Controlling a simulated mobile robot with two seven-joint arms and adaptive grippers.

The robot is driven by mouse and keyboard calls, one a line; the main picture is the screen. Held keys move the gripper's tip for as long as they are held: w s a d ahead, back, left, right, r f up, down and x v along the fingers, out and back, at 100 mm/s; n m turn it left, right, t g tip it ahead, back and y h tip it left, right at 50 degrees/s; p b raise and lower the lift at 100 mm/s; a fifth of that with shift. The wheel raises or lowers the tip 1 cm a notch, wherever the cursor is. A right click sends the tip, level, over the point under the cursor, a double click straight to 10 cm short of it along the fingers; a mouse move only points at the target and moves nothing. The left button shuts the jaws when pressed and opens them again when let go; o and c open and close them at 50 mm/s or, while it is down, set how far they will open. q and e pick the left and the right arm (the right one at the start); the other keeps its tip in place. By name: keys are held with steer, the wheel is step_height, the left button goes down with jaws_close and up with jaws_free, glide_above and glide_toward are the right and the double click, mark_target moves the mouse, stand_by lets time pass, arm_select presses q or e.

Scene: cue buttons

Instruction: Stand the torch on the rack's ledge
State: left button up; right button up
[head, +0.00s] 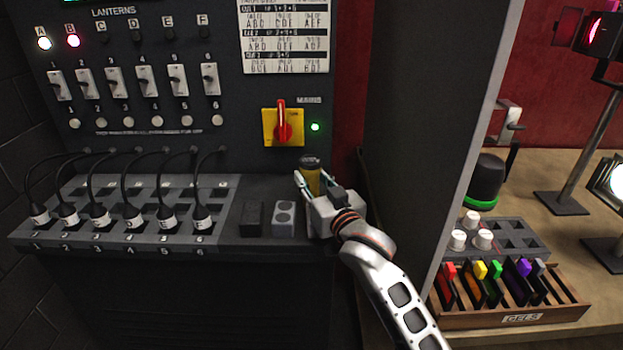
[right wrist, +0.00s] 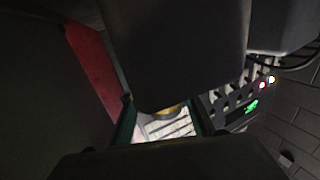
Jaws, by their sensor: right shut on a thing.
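The torch (head: 311,178), yellow with a dark head, stands about upright near the right end of the rack's ledge (head: 262,190). My right gripper (head: 314,183) is shut on the torch, with one finger on each side of it. The gripper body hides the torch's lower end, so I cannot tell whether it touches the ledge. In the right wrist view a bit of yellow of the torch (right wrist: 172,110) shows between the fingers. My left gripper is in neither view.
A black block (head: 252,218) and a grey two-hole block (head: 284,219) sit on the ledge left of the gripper. Several cable plugs (head: 120,213) fill the left part. A red rotary switch (head: 283,125) is above. A dark partition (head: 425,110) rises at right, beside a gel box (head: 521,318).

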steer(key=shift+f, duration=0.15)
steer(key=o, duration=1.3)
steer(key=shift+c, duration=0.2)
steer(key=shift+r, duration=0.25)
steer(key=v, duration=1.2)
steer(key=shift+d+f, duration=0.1)
